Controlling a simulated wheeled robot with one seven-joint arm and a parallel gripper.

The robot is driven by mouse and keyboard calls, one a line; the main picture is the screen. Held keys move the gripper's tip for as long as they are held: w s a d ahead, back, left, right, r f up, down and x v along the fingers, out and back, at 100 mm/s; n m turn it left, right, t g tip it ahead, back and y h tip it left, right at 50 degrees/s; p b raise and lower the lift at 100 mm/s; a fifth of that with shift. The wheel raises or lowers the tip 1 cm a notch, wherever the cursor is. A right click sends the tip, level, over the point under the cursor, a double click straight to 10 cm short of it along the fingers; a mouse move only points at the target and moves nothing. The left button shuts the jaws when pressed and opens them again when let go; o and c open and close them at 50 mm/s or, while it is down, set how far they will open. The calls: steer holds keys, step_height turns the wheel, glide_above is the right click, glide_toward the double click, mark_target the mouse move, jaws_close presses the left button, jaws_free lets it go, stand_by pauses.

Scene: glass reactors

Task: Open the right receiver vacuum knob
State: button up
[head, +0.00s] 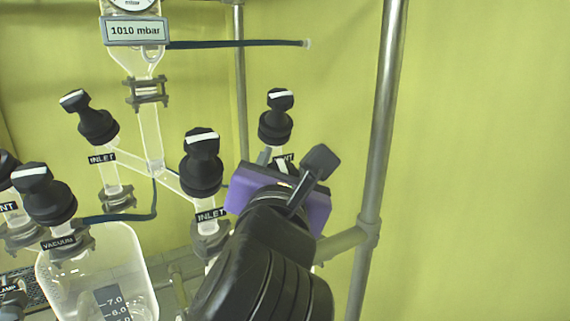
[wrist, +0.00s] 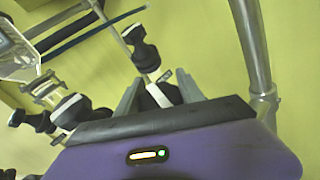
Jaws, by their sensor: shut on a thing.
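My gripper (wrist: 158,92) has its two grey fingers on either side of a black knob (wrist: 168,93) with a white mark, in the wrist view. It is shut on this knob, which by its place at the right receiver appears to be the vacuum knob; its label is not readable. In the head view my purple gripper body (head: 317,207) covers that knob and the fingertips. The right inlet knob (head: 203,165) stands just left of the gripper. A vent knob (head: 276,118) stands behind it, its label partly hidden.
A left vacuum knob (head: 45,197) and another inlet knob (head: 92,118) stand to the left. A clear receiver vessel (head: 130,262) is below. A metal post (head: 383,130) rises close on the right. A gauge reads 1010 mbar (head: 136,31). A dark hose (head: 235,43) runs above.

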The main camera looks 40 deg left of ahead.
mark_target(283, 169)
steer(key=shift+f+n+y+b, duration=0.1)
steer(key=shift+n+y+b, duration=0.2)
steer(key=shift+b, duration=0.1)
